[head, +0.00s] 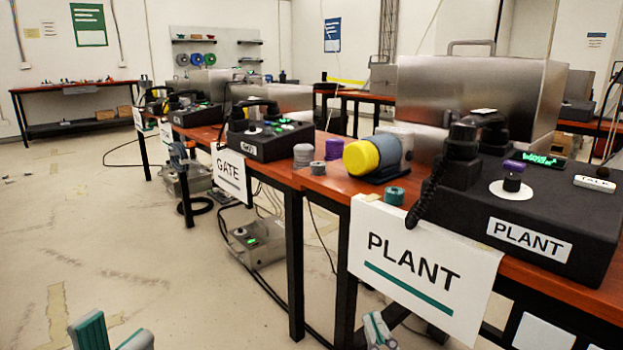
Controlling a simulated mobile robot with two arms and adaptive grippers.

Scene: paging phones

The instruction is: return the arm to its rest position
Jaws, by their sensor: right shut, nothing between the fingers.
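My left gripper (112,334) shows at the bottom left edge of the head view. Its two teal and grey fingers stand apart with nothing seen between them.
The orange-brown table (335,182) runs from the right front to the back left. A yellow and blue motor (375,158) and small cylinders stand on it. The GATE phone (270,138) is farther back. A grey box (258,240) lies under the table. Floor at left is open.

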